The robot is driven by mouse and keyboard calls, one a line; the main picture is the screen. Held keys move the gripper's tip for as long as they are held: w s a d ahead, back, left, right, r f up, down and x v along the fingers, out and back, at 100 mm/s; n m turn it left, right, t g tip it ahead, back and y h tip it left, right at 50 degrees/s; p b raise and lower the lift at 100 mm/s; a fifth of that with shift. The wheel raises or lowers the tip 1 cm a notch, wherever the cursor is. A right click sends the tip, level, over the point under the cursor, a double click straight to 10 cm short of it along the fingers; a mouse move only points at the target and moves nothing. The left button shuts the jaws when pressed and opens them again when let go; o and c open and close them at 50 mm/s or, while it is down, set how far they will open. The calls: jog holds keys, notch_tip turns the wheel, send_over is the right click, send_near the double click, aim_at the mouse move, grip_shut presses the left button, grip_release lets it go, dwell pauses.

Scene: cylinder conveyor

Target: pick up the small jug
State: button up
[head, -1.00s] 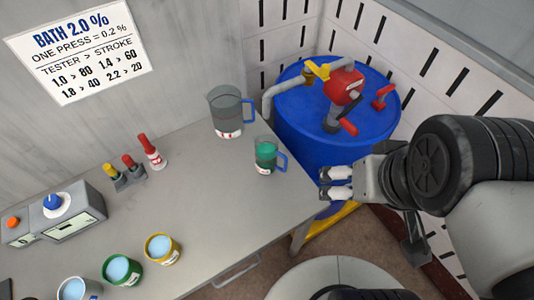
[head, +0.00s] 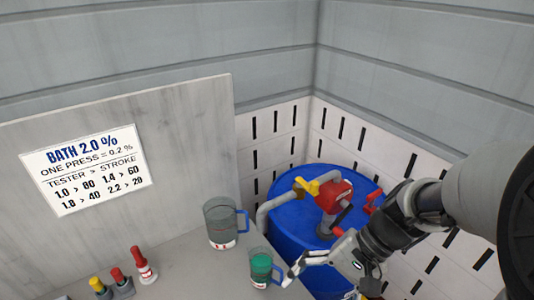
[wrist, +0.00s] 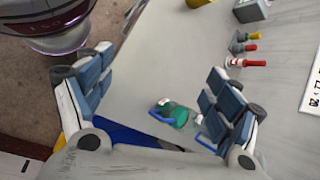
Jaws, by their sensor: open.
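The small jug (head: 261,268) is clear with green liquid and a blue handle, upright near the bench corner beside the blue drum. It also shows in the wrist view (wrist: 180,117), between my fingers but closer to the right one. My gripper (head: 294,270) is just right of the jug, on its handle side, in the head view. In the wrist view my gripper (wrist: 155,80) is spread wide with nothing held. A larger clear jug (head: 221,224) with a blue handle stands behind the small one; my right finger partly covers it in the wrist view.
The blue drum (head: 290,228) with a red pump (head: 332,197) stands right of the bench. Small red- and yellow-capped bottles (head: 118,280) are left on the bench (head: 190,275). A wall with a sign (head: 86,168) rises behind. Bench between bottles and jugs is clear.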

jog(key=w+d+f+m+t+y+p, duration=0.1)
jog(key=w+f+m+t+y+p, duration=0.15)
jog(key=w+f+m+y, duration=0.75)
jog(key=m+t+h, duration=0.2)
jog(key=m+t, duration=0.6)
jog(key=t, duration=0.1)
send_near(272, 276)
jog(key=v, duration=0.4)
jog(key=shift+d+f, duration=0.3)
jog(key=shift+w+a+f+t, duration=0.1)
jog(key=shift+f+t, duration=0.15)
jog(key=x, duration=1.2)
jog(key=b+x, duration=0.1)
jog(key=x, duration=0.4)
jog(key=shift+a, duration=0.25)
jog(key=shift+c, duration=0.5)
jog(key=c, duration=1.3)
